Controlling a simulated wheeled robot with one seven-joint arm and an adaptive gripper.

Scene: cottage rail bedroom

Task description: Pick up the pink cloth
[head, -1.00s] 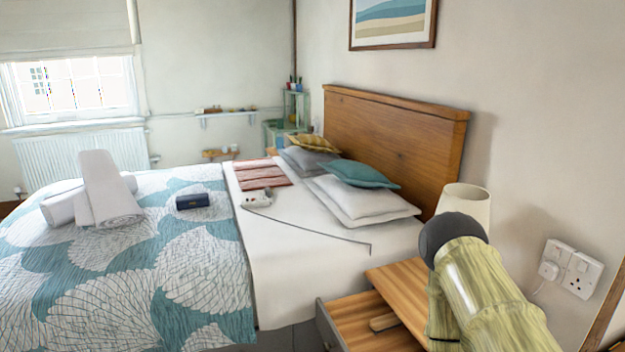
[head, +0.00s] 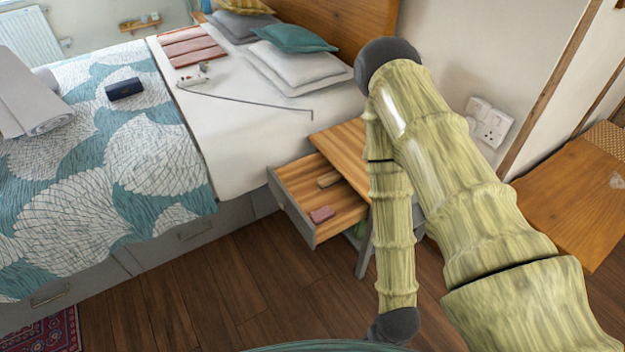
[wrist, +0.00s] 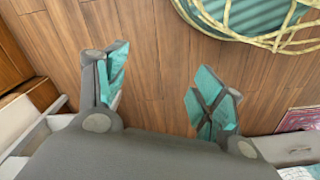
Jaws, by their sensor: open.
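A larger pink, banded folded textile (head: 192,46) lies flat on the white sheet of the bed. My gripper (wrist: 160,90) shows in the wrist view with its teal-padded fingers wide apart and nothing between them, above bare wooden floor. In the head view my arm hangs down right of the drawer, covering part of the bedside table (head: 345,143); the gripper itself is not visible there.
The bed (head: 120,200) stands to the left, with pillows, a dark blue case (head: 124,89) and a rolled towel. A wooden surface (head: 575,190) is at the right. The floor (head: 240,290) in front is clear.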

